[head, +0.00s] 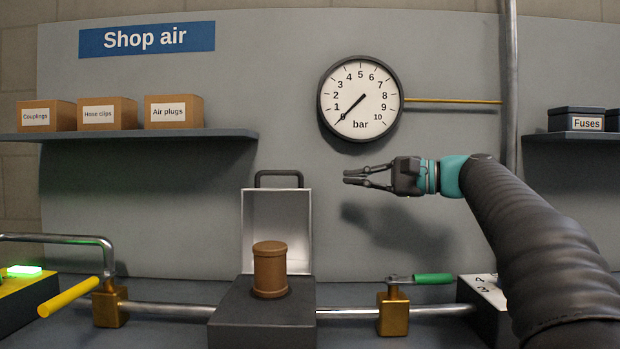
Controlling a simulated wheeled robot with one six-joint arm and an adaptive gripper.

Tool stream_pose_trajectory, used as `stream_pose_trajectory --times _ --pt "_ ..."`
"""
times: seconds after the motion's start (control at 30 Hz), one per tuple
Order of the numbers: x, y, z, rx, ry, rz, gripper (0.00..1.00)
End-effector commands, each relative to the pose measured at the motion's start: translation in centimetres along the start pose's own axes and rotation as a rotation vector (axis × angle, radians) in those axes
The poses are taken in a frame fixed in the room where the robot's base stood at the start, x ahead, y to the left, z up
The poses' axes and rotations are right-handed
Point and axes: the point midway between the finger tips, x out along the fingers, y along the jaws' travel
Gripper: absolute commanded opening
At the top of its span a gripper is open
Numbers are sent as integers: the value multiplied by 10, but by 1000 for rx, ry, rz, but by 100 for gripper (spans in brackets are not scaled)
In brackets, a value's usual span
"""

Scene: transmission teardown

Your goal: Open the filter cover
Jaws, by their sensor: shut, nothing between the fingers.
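The filter cover (264,214) is a light grey lid with a dark handle (279,174) on its top edge. It stands upright at the back of the dark filter housing (262,317), so the housing is open at the top. A brown cylindrical filter (270,271) stands exposed in front of the cover, and its lower end is partly hidden by the housing. My gripper (348,176) is shut and empty, pointing left. In the picture it is to the right of the cover's handle, with a gap between them.
A pipe (345,313) runs through the housing. A brass valve with a yellow handle (68,298) is at left, one with a green handle (432,279) at right. A round bar gauge (359,98) hangs above my gripper. A shelf (130,135) with several boxes is at upper left.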

Motion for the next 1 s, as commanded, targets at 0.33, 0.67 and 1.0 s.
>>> stream_pose_trajectory --times 0.33,0.67,1.0 --pt "10 -3 -3 -165 11 -13 0" --pt "64 -4 -3 -162 9 -12 0" --pt "98 -4 -4 -162 12 -12 0"
